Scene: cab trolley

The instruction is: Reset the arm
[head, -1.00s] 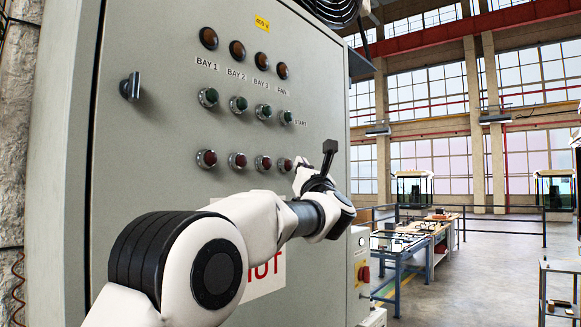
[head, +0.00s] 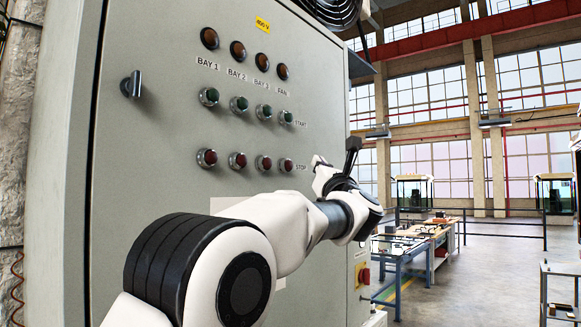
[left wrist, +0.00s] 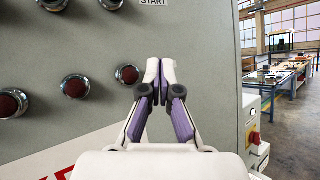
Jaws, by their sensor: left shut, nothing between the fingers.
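My left gripper (left wrist: 160,72) is shut and empty in the left wrist view, its fingertips together in front of the grey cabinet face. In the head view my left arm comes in from the bottom left and reaches along the cabinet, and the gripper (head: 319,162) is partly hidden by the wrist. The grey control cabinet (head: 150,160) fills the left side. It has a row of amber lamps, a row of green START buttons (head: 239,104) and a row of red STOP buttons (head: 237,161). The gripper is to the right of the red buttons. My right gripper is not in view.
A black selector handle (head: 132,84) sticks out at the cabinet's left. Beyond the cabinet's right edge stand blue-framed workbenches (head: 400,252) and a grey trolley (head: 558,285). The floor (head: 485,270) between them is clear.

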